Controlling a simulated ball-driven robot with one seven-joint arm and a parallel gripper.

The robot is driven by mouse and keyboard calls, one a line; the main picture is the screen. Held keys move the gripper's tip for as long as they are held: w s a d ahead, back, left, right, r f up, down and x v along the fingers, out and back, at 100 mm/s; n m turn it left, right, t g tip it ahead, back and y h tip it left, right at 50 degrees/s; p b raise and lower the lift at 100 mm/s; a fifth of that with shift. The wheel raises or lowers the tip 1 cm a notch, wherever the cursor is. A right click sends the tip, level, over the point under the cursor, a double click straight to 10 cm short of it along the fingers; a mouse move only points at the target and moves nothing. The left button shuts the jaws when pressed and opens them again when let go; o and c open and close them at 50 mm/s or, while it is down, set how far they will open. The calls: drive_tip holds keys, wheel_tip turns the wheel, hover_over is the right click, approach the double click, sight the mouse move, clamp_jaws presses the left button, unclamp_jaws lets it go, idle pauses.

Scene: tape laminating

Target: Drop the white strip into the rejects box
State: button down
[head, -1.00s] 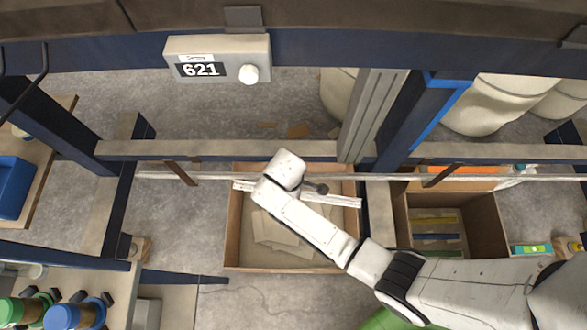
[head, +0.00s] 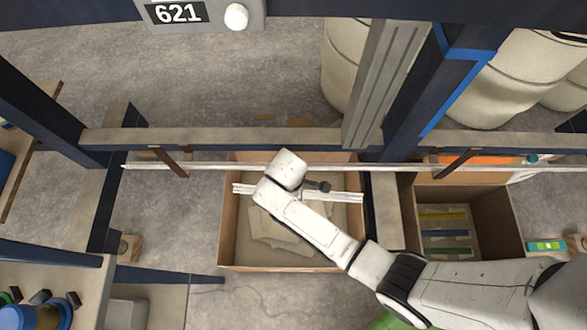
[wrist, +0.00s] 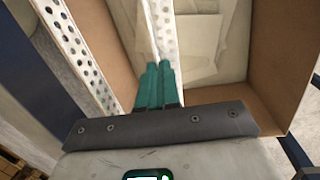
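The white strip (head: 345,196) lies across above the cardboard box with white sheets in it, apparently the rejects box (head: 222,235). Its left end (head: 243,189) shows on the other side of my wrist. In the wrist view, the teal fingers of my gripper (wrist: 158,68) are close together on the near end of the visible, perforated white strip (wrist: 164,25). The box's brown wall (wrist: 286,60) and pale sheets show below and beyond it. In the head view my wrist hides the fingers.
A long metal rail (head: 220,167) crosses over the box's back edge; its perforated side (wrist: 70,40) runs left of my gripper. A second cardboard box (head: 505,235) with coloured strips stands at right. A blue frame post (head: 420,85) rises behind.

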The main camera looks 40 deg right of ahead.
drive_tip(key=c, duration=1.8)
unclamp_jaws()
drive_tip(key=o, duration=0.5)
drive_tip(key=shift+r, duration=0.1)
drive_tip(key=r+p, duration=0.1)
drive_tip(key=r, duration=0.2)
drive_tip(key=a+r+p, duration=0.1)
drive_tip(key=r, duration=0.3)
drive_tip(key=r+p, duration=0.1)
drive_tip(key=r, duration=0.2)
drive_tip(key=shift+s+a+r, duration=0.2)
drive_tip(key=shift+a, duration=0.2)
